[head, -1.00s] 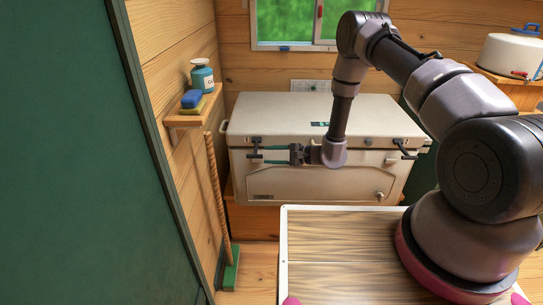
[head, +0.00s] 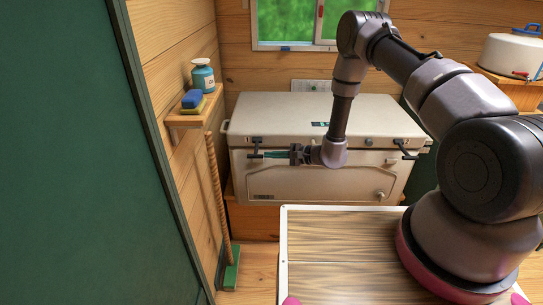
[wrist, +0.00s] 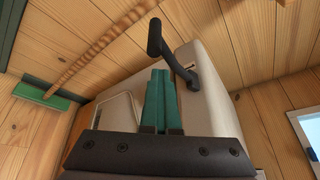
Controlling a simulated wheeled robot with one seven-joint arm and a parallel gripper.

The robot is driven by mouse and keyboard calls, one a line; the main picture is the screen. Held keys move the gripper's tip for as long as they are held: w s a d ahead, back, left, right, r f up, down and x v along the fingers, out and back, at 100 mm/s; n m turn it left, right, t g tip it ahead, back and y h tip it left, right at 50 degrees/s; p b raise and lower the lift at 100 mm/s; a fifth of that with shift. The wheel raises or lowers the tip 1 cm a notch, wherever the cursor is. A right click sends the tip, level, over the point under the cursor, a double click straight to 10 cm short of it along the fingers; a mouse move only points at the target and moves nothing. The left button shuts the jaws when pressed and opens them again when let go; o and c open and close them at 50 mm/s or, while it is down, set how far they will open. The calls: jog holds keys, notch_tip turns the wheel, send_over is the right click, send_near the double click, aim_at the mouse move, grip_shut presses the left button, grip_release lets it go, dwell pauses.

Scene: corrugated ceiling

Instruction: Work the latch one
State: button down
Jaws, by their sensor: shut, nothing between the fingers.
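A cream chest (head: 325,113) with a closed lid stands against the back wall. A dark latch (head: 257,143) with a crossbar handle sits at the left of its front, just below the lid edge. A second dark latch (head: 404,149) sits at the front right. My gripper (head: 265,155) points left along the chest front, at the left latch. In the wrist view its green fingers (wrist: 161,73) are pressed together and empty. The left latch's bent arm and bar (wrist: 176,55) show just beyond the fingertips. Whether they touch cannot be told.
A green panel (head: 70,150) fills the left side.

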jog(key=shift+a, duration=0.1)
dwell(0.7)
jog(key=c, duration=0.8)
grip_release()
jog(key=shift+m+t, duration=0.3)
jog(key=shift+t, duration=0.1)
jog(key=w+v, duration=0.1)
jog(key=v, duration=0.5)
jog(key=w+d+f+v, duration=0.1)
jog(key=v, duration=0.4)
jog(key=w+v, duration=0.1)
jog(key=v, duration=0.5)
jog(key=shift+d+f, duration=0.15)
jog(key=shift+d, duration=0.45)
